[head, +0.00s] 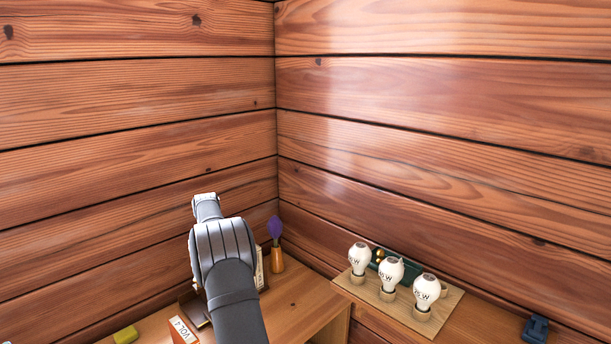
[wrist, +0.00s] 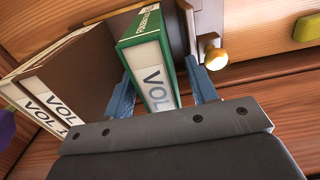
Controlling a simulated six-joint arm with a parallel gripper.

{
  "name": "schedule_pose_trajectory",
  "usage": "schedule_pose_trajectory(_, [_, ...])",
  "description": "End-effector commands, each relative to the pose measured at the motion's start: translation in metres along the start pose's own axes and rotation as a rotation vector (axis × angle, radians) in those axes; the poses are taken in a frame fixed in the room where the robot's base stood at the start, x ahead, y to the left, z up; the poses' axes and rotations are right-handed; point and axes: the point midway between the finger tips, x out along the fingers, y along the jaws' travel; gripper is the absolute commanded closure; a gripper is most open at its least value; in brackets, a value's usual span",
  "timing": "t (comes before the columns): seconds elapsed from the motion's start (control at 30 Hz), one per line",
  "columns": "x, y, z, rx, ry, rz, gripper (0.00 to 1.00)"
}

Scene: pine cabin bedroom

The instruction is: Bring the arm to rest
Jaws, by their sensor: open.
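My gripper (wrist: 161,70) shows in the wrist view with its two blue-grey fingers apart. A green volume (wrist: 128,44) with a white "VOL" label stands between the fingers, and I cannot tell whether either finger touches it. In the head view my arm rises from the bottom edge in front of the desk (head: 312,300), and it hides my fingers and most of the books there.
Brown volumes (wrist: 75,75) stand left of the green one. A brass knob (wrist: 215,58) is close by the right finger. An orange volume (head: 182,330), a yellow block (head: 126,335) and a copper vase (head: 277,261) are around my arm. Bulbs (head: 391,273) stand on a board at right.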

Motion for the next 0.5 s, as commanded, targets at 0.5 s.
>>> schedule_pose_trajectory(0.5, [-0.083,0.000,-0.001,0.000,0.004,0.002,0.47])
